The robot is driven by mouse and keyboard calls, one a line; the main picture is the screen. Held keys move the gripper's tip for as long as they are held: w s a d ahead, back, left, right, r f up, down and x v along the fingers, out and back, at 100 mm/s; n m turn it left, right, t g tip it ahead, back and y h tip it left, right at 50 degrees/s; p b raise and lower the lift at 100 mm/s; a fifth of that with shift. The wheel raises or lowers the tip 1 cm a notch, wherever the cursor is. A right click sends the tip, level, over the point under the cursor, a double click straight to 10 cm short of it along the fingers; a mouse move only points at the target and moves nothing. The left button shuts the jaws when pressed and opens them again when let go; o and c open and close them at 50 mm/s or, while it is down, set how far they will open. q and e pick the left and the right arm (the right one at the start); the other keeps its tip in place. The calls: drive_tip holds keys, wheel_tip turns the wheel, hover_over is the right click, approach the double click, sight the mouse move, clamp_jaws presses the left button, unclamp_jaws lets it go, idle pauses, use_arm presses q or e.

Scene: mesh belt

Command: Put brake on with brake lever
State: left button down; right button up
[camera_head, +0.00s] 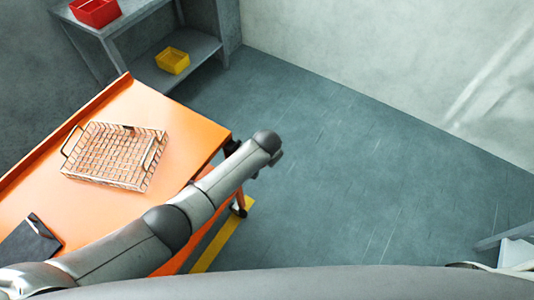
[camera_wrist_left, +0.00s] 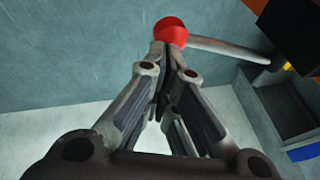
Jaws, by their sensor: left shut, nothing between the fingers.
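The brake lever shows in the left wrist view as a grey rod (camera_wrist_left: 225,46) with a round red knob (camera_wrist_left: 171,31) on its end. The rod runs right from the knob toward a dark part. My left gripper (camera_wrist_left: 168,52) is shut and empty, its fingertips close together right at the knob. I cannot tell whether they touch it. In the head view my left arm reaches past the right end of the orange cart (camera_head: 185,130), and its wrist hides the gripper and the lever. My right gripper is not in view.
A wire basket (camera_head: 112,172) and a dark flat object (camera_head: 30,241) lie on the cart top. A grey shelf (camera_head: 190,42) behind holds a red bin (camera_head: 95,10) and a yellow bin (camera_head: 173,60). The floor (camera_head: 350,165) right of the cart is clear.

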use_arm(q)
drive_tip(key=shift+f, duration=0.45)
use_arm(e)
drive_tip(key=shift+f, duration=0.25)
use_arm(q)
drive_tip(key=shift+s+f, duration=0.15)
drive_tip(key=shift+s, duration=0.05)
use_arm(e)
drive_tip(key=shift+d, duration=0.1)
use_arm(q)
drive_tip(key=s+d+r+p, duration=0.3)
drive_tip(key=s+r, duration=0.3)
drive_tip(key=r, duration=0.5)
drive_tip(key=shift+s+d+p, duration=0.15)
drive_tip(key=shift+d+p, duration=0.1)
drive_tip(key=shift+p, duration=0.05)
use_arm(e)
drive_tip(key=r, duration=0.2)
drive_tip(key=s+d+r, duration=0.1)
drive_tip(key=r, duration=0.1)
